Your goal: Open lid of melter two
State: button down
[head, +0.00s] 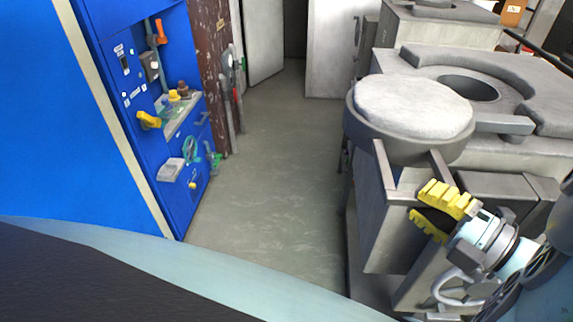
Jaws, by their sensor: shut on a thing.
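A thick round grey lid (412,108) with a pale, rough top sits at the front left of a grey melter (545,85) in the head view. The melter's round dark opening (468,88) is uncovered behind and right of the lid. Two bars (439,164) reach from the lid's underside toward the near side. No number shows on the melter, so I cannot tell which one it is. My gripper (440,209), with yellow fingers, is just below the lid at the near end of the bars. It is shut on what looks like the lid's handle, mostly hidden by the fingers.
Another grey melter (440,12) stands behind. A blue cabinet wall (50,110) with a tool panel (165,100) is at the left. A rusty brown post (213,65) stands beside it. The grey floor (285,160) between cabinet and melters is clear.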

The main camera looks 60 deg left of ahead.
jog(key=shift+w, duration=0.1)
jog(key=c, duration=0.9)
grip_release()
jog(key=shift+d, duration=0.15)
jog(key=w+d, duration=0.1)
jog(key=d, duration=1)
jog(key=shift+w+d, duration=0.15)
jog(key=shift+d, duration=0.25)
